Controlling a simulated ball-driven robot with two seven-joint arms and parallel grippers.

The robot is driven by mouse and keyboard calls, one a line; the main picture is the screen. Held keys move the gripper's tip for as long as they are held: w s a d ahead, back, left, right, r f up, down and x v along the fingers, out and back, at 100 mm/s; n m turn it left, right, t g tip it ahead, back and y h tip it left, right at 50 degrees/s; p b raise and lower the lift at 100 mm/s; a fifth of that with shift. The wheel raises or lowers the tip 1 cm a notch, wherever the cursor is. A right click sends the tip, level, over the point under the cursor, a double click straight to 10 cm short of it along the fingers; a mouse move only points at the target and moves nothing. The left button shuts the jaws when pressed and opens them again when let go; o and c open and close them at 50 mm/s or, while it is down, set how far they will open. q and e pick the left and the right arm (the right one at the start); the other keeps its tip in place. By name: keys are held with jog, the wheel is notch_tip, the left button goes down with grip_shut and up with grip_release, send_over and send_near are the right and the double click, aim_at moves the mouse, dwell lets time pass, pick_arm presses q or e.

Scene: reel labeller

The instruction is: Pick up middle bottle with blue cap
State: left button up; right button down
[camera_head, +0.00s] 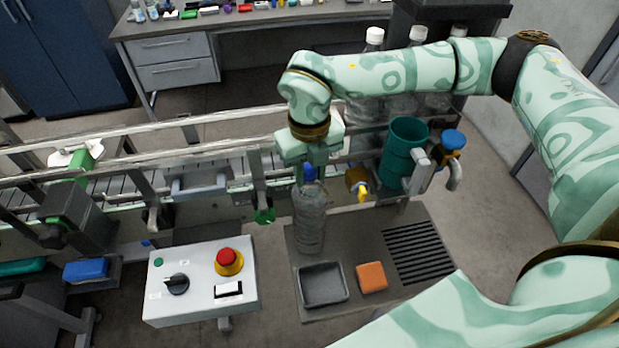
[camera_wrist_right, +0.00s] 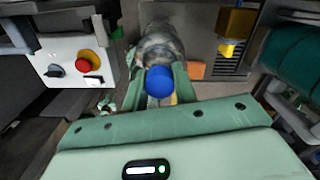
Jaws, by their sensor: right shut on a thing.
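The clear bottle (camera_head: 310,222) with a blue cap is upright above or on the dark grey bench top, behind the black tray. I cannot tell whether its base touches the bench. My right gripper (camera_head: 309,174) is shut on the bottle at its top, just around the blue cap. In the right wrist view the blue cap (camera_wrist_right: 159,82) sits between the two green fingers (camera_wrist_right: 160,92), with the clear body (camera_wrist_right: 160,42) beyond it. My left gripper is not in view.
A black tray (camera_head: 323,299), an orange block (camera_head: 371,277) and a drain grille (camera_head: 418,252) are on the bench. A control box (camera_head: 202,297) stands left. Behind are a conveyor rail (camera_head: 140,167), a yellow-spouted tap (camera_head: 357,182), a teal cup (camera_head: 402,150) and white-capped bottles (camera_head: 374,37).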

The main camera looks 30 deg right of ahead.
jog(key=shift+w+r, duration=0.1)
jog(key=shift+r, duration=0.7)
jog(key=s+a+r+b, duration=0.1)
jog(key=s+r, duration=0.6)
jog(key=s+a+r+b, duration=0.1)
jog(key=s+a+r, duration=0.1)
jog(key=s+r, duration=0.4)
notch_tip(320, 180, up, 2)
jog(key=shift+s+a+r, duration=0.2)
jog(key=shift+s+a, duration=0.05)
jog(key=shift+s, duration=0.1)
jog(key=shift+f, duration=0.1)
